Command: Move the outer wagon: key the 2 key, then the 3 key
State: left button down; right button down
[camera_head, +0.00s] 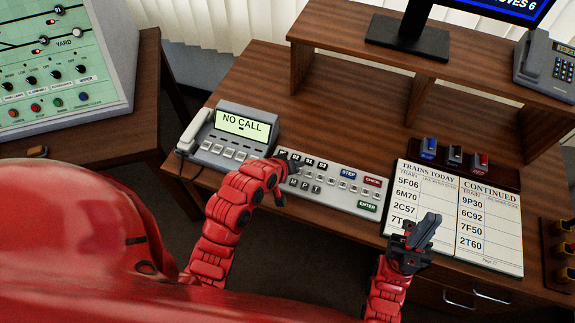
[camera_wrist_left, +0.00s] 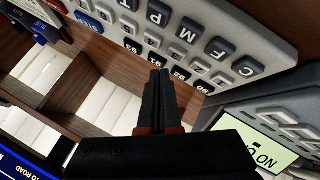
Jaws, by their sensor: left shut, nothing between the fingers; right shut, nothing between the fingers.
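My right gripper (camera_head: 425,230) is shut and empty over the train sheet.
A phone (camera_head: 232,135) reading NO CALL stands left of the keypad. A raised shelf (camera_head: 410,50) with a monitor stands behind. A green track panel (camera_head: 60,60) is at far left.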

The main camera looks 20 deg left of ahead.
pick_arm(q)
notch_tip(320, 180, up, 4)
jog(key=shift+r+p, duration=0.1)
jog(key=shift+p, duration=0.85)
